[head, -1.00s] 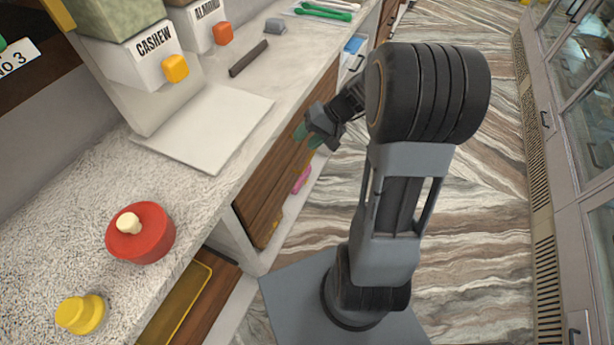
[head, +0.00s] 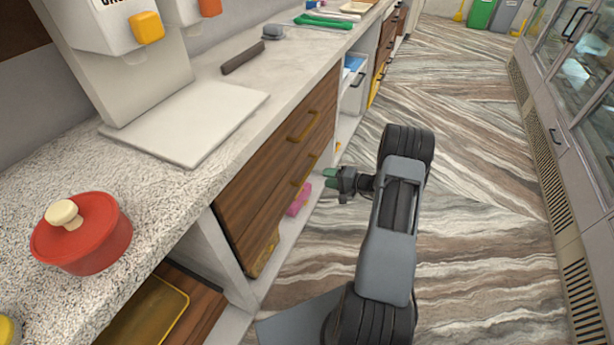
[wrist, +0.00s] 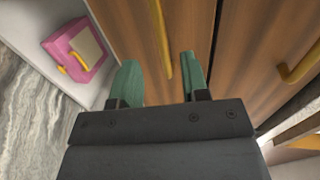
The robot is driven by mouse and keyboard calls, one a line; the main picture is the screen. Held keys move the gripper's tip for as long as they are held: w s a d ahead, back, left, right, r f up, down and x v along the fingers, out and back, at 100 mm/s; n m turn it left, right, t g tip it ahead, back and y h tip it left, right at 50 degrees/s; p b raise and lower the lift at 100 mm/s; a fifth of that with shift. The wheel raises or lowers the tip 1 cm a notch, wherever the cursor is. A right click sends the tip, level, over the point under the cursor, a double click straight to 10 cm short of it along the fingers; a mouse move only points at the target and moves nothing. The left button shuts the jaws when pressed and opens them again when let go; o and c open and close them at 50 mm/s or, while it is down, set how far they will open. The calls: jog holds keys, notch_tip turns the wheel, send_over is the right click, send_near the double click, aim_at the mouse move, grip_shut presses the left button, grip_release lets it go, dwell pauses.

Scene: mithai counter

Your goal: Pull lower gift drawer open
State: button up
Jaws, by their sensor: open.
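The lower gift drawer (head: 258,222) has a brown wood front and looks about flush with the upper drawer (head: 268,155). Its yellow bar handle (head: 304,170) also shows in the wrist view (wrist: 161,40). There the handle runs lengthwise between the two green fingertips, just beyond them, apparently not gripped. My gripper (head: 331,178) is open, in front of the lower drawer at about handle height. In the wrist view my gripper (wrist: 160,80) faces the drawer front. The upper drawer's yellow handle (wrist: 300,65) is to the right there.
A pink box (head: 299,199) lies on the low shelf under the drawers, also at left in the wrist view (wrist: 80,48). The counter above holds a red lidded pot (head: 82,235) and a white board (head: 185,120). Open marble floor (head: 470,220) lies to the right.

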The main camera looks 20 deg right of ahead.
aim_at(307, 172)
jog(key=b+x, duration=0.1)
jog(key=x, duration=0.8)
jog(key=shift+a, duration=0.1)
grip_shut()
dwell(0.4)
